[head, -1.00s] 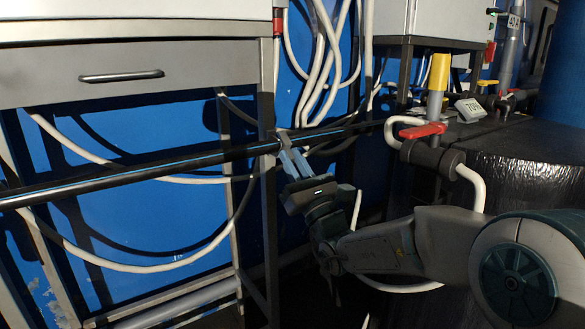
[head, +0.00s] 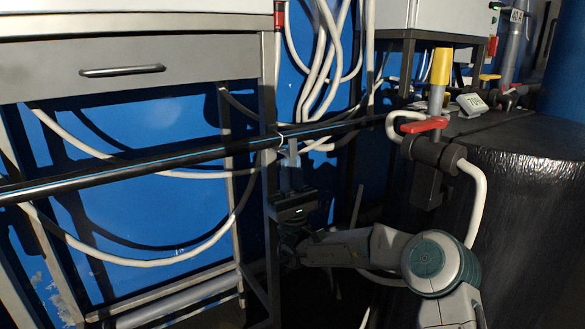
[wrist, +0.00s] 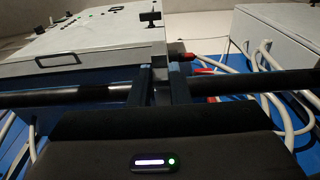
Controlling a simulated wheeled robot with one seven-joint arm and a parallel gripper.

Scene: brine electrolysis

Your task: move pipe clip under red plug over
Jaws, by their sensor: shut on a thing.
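The pipe clip (head: 282,141) is a small pale piece on the long black pipe (head: 140,168), near the right leg of the steel cabinet frame. The red plug (head: 280,17) is higher up, at the cabinet's upper right corner. In the wrist view the red plug (wrist: 188,57) shows just right of the fingers. My gripper (head: 292,150) reaches up from below and is shut on the clip. In the wrist view the two dark fingers (wrist: 159,90) stand upright at the pipe, with a grey piece between them; the clip's exact shape is mostly hidden.
A steel cabinet with a drawer handle (head: 122,71) stands at left. Several white hoses (head: 325,75) hang behind the pipe. To the right are a red-handled valve (head: 424,125) with a yellow top and a large black-wrapped vessel (head: 530,190). Dark space lies below the gripper.

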